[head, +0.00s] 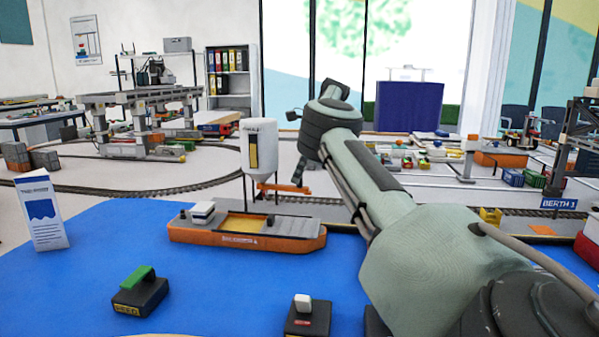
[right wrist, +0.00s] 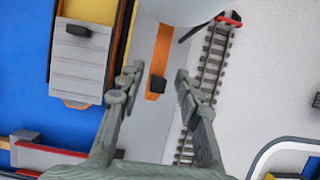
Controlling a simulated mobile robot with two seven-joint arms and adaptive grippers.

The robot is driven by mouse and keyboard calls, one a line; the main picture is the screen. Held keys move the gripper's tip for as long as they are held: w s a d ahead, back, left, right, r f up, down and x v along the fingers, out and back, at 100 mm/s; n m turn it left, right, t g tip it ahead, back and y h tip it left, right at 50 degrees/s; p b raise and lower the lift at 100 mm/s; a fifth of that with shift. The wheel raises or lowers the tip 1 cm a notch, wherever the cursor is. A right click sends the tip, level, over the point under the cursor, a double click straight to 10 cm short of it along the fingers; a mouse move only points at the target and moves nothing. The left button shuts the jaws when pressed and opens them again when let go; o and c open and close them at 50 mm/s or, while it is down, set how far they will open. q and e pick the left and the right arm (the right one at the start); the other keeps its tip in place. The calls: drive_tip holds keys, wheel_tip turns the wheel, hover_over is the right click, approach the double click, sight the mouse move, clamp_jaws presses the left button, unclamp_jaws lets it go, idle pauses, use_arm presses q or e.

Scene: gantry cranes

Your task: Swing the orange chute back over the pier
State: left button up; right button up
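The orange chute (head: 268,187) sticks out to the right from under the white silo (head: 259,146), above the grey pier (head: 340,212). In the right wrist view the chute (right wrist: 161,52) lies over the pale pier strip, between the ship and the rail track, with a dark block at its end. My right gripper (right wrist: 158,88) is open, its fingers on either side of the chute's end, with gaps to both. In the head view the right gripper (head: 299,176) is small and partly hidden by my arm. My left gripper is not in view.
An orange ship (head: 285,243) lies on the blue water beside the pier; it also shows in the right wrist view (right wrist: 80,72). A control box with a green handle (head: 140,292) and a second box (head: 308,318) stand in front. Rail track (right wrist: 210,70) runs behind the pier.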

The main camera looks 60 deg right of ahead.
drive_tip(key=v, duration=0.7)
drive_tip(key=shift+s+r, duration=0.15)
drive_tip(key=shift+r, duration=0.05)
idle(0.5)
